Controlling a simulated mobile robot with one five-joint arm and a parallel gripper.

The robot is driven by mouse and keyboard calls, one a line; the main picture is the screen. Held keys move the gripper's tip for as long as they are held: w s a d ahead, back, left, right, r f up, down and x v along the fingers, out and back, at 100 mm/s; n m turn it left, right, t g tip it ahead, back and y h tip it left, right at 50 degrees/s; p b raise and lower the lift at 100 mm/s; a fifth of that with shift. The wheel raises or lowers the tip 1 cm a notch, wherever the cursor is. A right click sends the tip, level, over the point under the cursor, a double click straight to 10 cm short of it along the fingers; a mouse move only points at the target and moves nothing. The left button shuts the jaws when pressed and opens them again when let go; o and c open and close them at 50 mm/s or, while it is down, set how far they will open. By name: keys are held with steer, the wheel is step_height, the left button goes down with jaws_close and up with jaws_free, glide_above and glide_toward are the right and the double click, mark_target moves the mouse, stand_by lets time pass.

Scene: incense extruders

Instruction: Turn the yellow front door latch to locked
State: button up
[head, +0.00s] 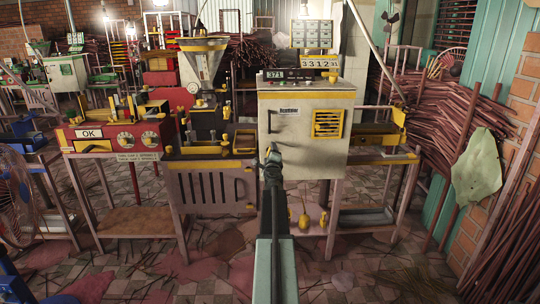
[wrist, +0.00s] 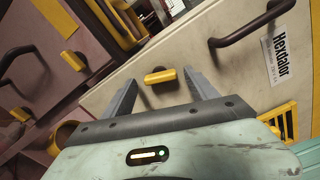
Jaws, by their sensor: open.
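The yellow front door latch (wrist: 160,76) is a short bar on the cream cabinet door (wrist: 200,62). In the wrist view it lies nearly level, tilted slightly. My gripper (wrist: 160,83) is open, with one grey finger to each side of the latch and visible gaps between. I cannot tell how deep the fingers reach around it. In the head view my gripper (head: 271,157) is at the lower left edge of the cream cabinet (head: 300,153), and my arm and gripper largely hide the latch there.
A dark curved door handle (head: 269,121) is above the latch; a yellow grille (head: 328,123) is to the right. A red console (head: 115,138) and a hopper machine (head: 203,70) stand left. Incense stick bundles (head: 450,120) and a green leaf-like sheet (head: 476,165) are at right.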

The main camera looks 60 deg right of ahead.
steer(key=v, duration=0.7)
steer(key=shift+s+a, duration=0.25)
steer(key=shift+a, duration=0.05)
